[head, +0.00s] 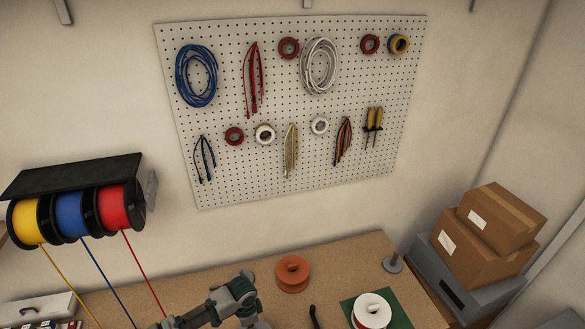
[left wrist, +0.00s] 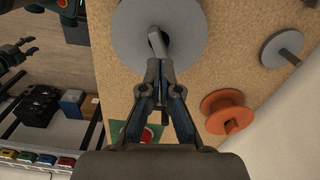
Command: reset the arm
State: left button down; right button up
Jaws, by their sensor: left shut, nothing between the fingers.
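My left gripper (left wrist: 160,66) is shut and empty in the left wrist view. Its fingertips appear in front of a grey round base with an upright peg (left wrist: 135,28); I cannot tell the gap between them. In the head view my left arm comes in at the bottom, and its fingertips cannot be made out. My right gripper (left wrist: 30,46) shows at the left edge of the left wrist view, with its fingers apart and nothing seen between them.
An orange spool (head: 292,273) and another pegged base (head: 392,264) stand on the workbench. A white and red spool (head: 371,310) sits on a green mat (head: 399,316). Yellow, blue and red wires run down from wall reels (head: 71,214). Boxes (head: 500,217) stand at right.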

pick_arm(q)
jog(key=shift+d+r+p, duration=0.15)
jog(key=shift+r+p, duration=0.4)
jog(key=shift+r, duration=0.2)
jog(key=shift+f, duration=0.1)
